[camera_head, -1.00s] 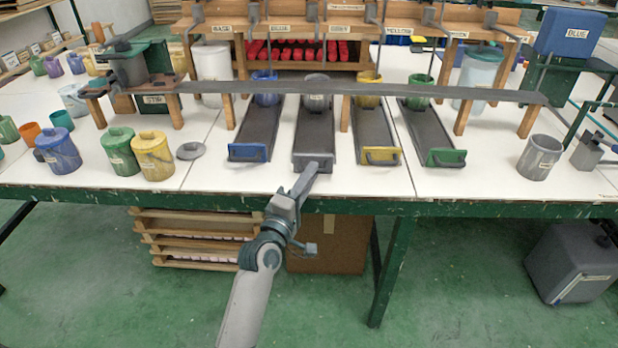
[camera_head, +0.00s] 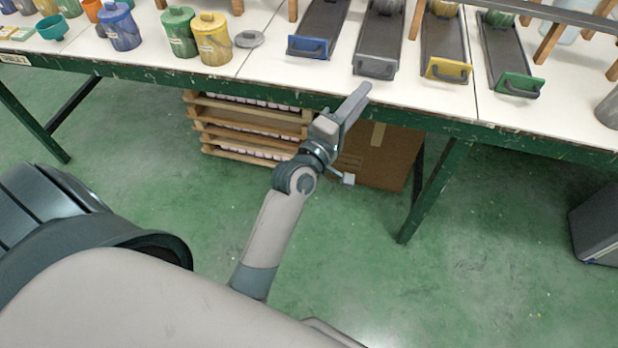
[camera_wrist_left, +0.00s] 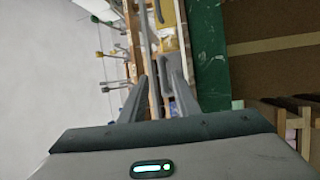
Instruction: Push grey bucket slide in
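The grey bucket slide is a dark ramp with a grey front and handle (camera_head: 376,66), on the table between the blue-fronted and yellow-fronted slides. Its front appears to stand slightly nearer the table edge than its neighbours. The grey bucket (camera_head: 385,5) is at its upper end, cut off by the frame top. My left gripper (camera_head: 362,92) is just in front of the grey handle at the table edge, apparently with a small gap. In the left wrist view its two fingers (camera_wrist_left: 160,72) are apart with nothing between them. My right gripper is not in view.
Blue-fronted (camera_head: 308,46), yellow-fronted (camera_head: 447,68) and green-fronted (camera_head: 519,84) slides stand alongside. Lidded buckets and a grey lid (camera_head: 249,39) are to the left. Wooden racks (camera_head: 250,125) and a cardboard box (camera_head: 385,150) are under the table. The floor in front is clear.

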